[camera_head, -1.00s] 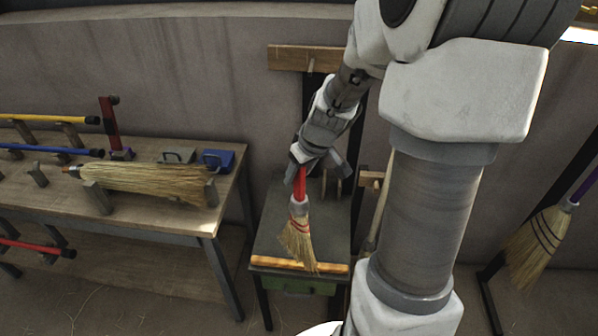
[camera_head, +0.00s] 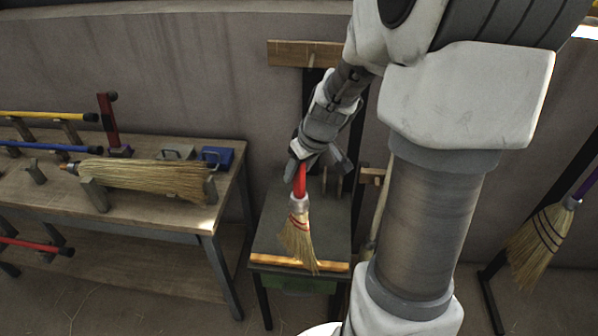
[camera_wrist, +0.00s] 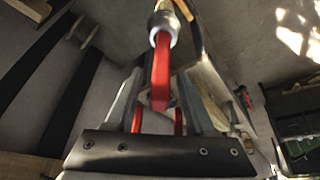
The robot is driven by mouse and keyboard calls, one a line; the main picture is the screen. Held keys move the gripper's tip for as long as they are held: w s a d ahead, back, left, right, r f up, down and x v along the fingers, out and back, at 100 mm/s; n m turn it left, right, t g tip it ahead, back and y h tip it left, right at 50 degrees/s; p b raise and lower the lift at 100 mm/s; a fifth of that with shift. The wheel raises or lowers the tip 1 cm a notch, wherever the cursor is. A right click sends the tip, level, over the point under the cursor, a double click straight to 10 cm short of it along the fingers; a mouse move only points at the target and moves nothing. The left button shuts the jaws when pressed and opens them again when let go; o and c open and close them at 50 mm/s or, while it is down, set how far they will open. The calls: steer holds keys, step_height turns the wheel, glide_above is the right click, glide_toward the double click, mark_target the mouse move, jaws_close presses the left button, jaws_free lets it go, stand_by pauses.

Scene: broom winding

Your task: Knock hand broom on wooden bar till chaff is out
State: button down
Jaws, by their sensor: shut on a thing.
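My gripper (camera_head: 307,164) is shut on the red handle of the hand broom (camera_head: 298,234), which hangs bristles down. In the wrist view the red handle (camera_wrist: 161,72) runs between the fingers of my gripper (camera_wrist: 158,105), with the grey collar above it. The wooden bar (camera_head: 273,260) lies along the front edge of a small dark table. The bristle tips overlap the bar in the head view; I cannot tell whether they touch it. No chaff can be made out at this size.
A workbench (camera_head: 172,226) at the left holds a large straw bundle (camera_head: 150,178), coloured handles and a blue block (camera_head: 217,157). Another broom (camera_head: 540,240) hangs at the right. A wooden board (camera_head: 290,54) is on the wall behind. The small dark table (camera_head: 275,222) is mostly clear.

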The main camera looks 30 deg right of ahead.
steer(key=shift+r, duration=0.8)
